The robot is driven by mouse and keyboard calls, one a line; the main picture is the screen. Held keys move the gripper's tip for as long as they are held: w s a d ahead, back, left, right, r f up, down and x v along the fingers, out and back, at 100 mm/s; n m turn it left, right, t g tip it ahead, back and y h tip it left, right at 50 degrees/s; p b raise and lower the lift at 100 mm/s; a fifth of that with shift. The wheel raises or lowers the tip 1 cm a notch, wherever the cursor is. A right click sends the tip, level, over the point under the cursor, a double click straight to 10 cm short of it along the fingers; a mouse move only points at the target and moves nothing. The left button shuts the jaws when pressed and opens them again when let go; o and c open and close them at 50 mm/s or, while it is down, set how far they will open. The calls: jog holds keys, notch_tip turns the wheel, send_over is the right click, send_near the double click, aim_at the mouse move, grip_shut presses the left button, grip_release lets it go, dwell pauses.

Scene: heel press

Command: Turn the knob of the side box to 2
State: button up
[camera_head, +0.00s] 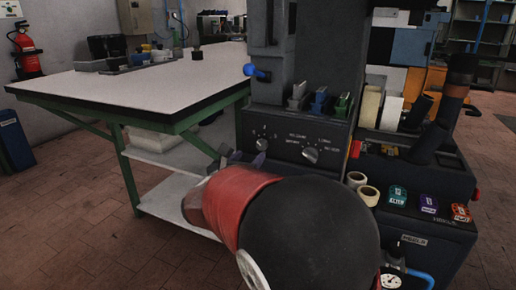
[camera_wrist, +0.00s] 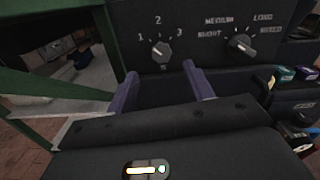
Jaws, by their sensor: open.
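The side box (camera_head: 290,140) is a dark panel with two knobs. Its left knob (camera_wrist: 161,50) is small and grey, with the marks 1, 2 and 3 around its upper side. It also shows in the head view (camera_head: 262,144). I cannot tell for certain which mark it points to. My gripper (camera_wrist: 160,71) is open and empty, its two purple fingers spread below and to either side of the left knob, apart from it. In the head view my gripper (camera_head: 238,158) is partly hidden behind my red and black arm.
A second knob (camera_wrist: 242,44) with word labels sits to the right on the same panel. A white-topped table (camera_head: 150,85) with green legs stands at the left. Tape rolls (camera_head: 368,195) and coloured tags (camera_head: 398,195) are at the right.

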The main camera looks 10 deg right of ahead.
aim_at(261, 146)
jog(key=x, duration=0.6)
jog(key=shift+w+d, duration=0.15)
jog(key=shift+d, duration=0.15)
jog(key=c, duration=1)
